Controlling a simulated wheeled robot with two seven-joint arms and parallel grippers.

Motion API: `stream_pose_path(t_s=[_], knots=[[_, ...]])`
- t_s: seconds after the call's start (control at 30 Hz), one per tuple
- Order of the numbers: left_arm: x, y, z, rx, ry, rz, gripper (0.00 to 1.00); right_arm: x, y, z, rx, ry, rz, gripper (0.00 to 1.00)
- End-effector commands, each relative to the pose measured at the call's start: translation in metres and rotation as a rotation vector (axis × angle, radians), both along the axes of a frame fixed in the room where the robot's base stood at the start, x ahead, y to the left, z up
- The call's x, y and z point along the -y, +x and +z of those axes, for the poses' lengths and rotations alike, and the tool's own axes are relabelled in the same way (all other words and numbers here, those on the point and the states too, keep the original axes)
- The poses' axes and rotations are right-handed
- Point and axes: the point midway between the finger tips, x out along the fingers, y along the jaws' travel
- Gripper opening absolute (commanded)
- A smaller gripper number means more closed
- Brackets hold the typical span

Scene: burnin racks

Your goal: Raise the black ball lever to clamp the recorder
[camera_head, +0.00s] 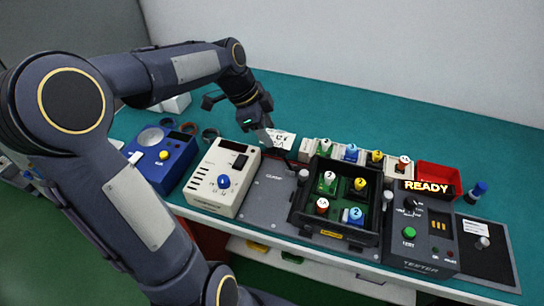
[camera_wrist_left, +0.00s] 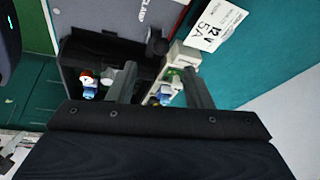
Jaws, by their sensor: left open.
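A black open box (camera_head: 335,242), likely the recorder, holds several colour-capped parts and stands on a grey plate marked CLAMP (camera_head: 262,198). A rounded knob (camera_head: 303,176) stands by the box's left edge and looks light grey in the head view. In the left wrist view a dark ball (camera_wrist_left: 157,46) sits beside the CLAMP lettering, beyond my fingertips; I cannot tell whether it is that knob. My left gripper (camera_head: 270,138) is open and empty, above the back of the plate, apart from the box. Its two fingers (camera_wrist_left: 158,72) are spread in the left wrist view. My right gripper is out of view.
A cream box with a blue knob (camera_head: 215,190) and a blue unit (camera_head: 175,165) stand left. A tester reading READY (camera_head: 420,240) and a red bin (camera_head: 436,178) stand right. Several capped parts line the back of the black box. The teal table (camera_head: 370,120) is clear behind.

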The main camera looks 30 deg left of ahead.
Motion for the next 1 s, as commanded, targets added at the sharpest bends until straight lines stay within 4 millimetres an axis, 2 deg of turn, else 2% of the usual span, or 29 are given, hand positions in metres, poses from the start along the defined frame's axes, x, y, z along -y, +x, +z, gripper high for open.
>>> stream_pose_path(t_s=[0.17,0.4,0.53,0.9,0.93,1.0], knots=[[0.003,0.006,-0.016,0.001,0.001,-0.024,0.46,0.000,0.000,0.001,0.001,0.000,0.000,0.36],[0.016,0.015,-0.052,0.000,0.001,-0.024,0.46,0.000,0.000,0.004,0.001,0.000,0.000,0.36],[0.020,0.020,-0.065,0.003,0.002,-0.022,0.46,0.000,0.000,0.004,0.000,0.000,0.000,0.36],[0.022,0.022,-0.073,0.004,0.003,-0.020,0.46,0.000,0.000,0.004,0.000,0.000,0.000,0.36],[0.022,0.022,-0.073,0.004,0.003,-0.020,0.45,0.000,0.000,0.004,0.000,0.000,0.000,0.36],[0.022,0.022,-0.073,0.004,0.003,-0.020,0.35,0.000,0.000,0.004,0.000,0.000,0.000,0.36]])
